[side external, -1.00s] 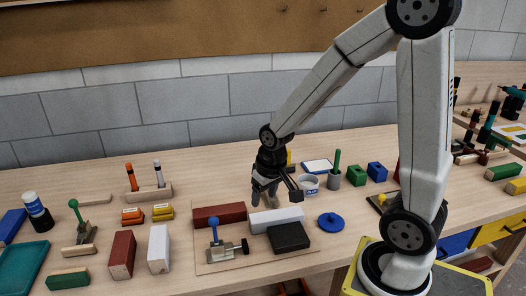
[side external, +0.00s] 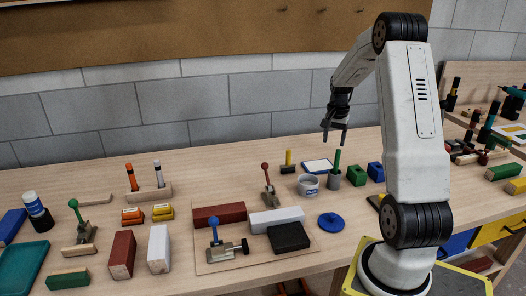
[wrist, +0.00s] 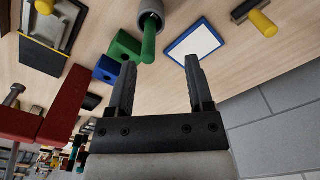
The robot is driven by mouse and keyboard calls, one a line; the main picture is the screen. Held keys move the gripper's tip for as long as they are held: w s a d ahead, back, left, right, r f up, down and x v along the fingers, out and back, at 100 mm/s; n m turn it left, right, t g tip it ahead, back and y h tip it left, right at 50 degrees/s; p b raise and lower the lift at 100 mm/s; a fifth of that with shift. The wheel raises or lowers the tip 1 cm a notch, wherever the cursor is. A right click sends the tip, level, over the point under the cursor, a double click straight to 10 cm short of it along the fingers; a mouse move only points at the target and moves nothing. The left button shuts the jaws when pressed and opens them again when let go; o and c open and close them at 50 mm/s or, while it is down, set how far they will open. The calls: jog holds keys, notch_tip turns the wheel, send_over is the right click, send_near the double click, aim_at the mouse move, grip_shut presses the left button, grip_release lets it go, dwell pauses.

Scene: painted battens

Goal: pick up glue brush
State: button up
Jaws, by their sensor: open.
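The glue brush appears to be the green-handled stick (side external: 337,160) standing upright in a grey cup (side external: 333,181) beside the white glue pot (side external: 308,186). In the wrist view the green handle (wrist: 149,44) points towards the camera, with the grey cup (wrist: 152,9) at the top edge. Any bristles are hidden in the cup. My gripper (side external: 334,140) is open and empty, above the cup area and apart from the handle. In the wrist view the handle shows between the fingers (wrist: 159,62), nearer the left one.
Green (side external: 356,176) and blue (side external: 376,171) blocks stand right of the cup. A blue-edged white pad (side external: 317,166) lies behind it. A yellow-handled tool (side external: 288,162) is to the left. A red-knobbed clamp (side external: 267,186) stands near the battens. A blue disc (side external: 331,222) lies in front.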

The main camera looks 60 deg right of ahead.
aim_at(338, 150)
jog(key=shift+s+d+m, duration=0.5)
jog(key=shift+s+d, duration=0.45)
jog(key=shift+d, duration=0.1)
jog(key=shift+w+a+f, duration=0.1)
jog(key=shift+w+f, duration=0.05)
jog(key=shift+f, duration=3.75)
grip_shut()
